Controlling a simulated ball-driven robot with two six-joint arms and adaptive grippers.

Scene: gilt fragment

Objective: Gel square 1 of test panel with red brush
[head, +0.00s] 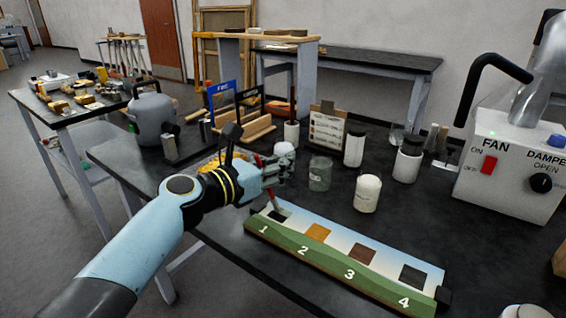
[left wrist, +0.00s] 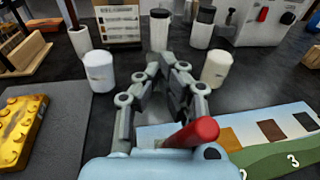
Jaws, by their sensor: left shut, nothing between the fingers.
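The test panel (head: 340,268) lies on the black bench, with a green strip numbered 1 to 4. Square 1 (head: 281,215) is a dark patch at its left end, partly covered. My left gripper (head: 284,165) is above and behind that end, fingers shut together. The red brush shows as a red handle (left wrist: 196,133) just below the fingers in the left wrist view, tilted over the panel (left wrist: 158,133). In the head view a red piece (head: 271,197) reaches down by square 1. The brush does not show between the fingertips; its bristle end is unclear. My right gripper is not in view.
A glass jar (head: 320,173) and a white jar (head: 367,194) stand behind the panel. More containers and an upright card (head: 327,130) are farther back. The fan box (head: 510,165) is at the right. A gold relief piece (left wrist: 22,130) lies on a grey mat at the left.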

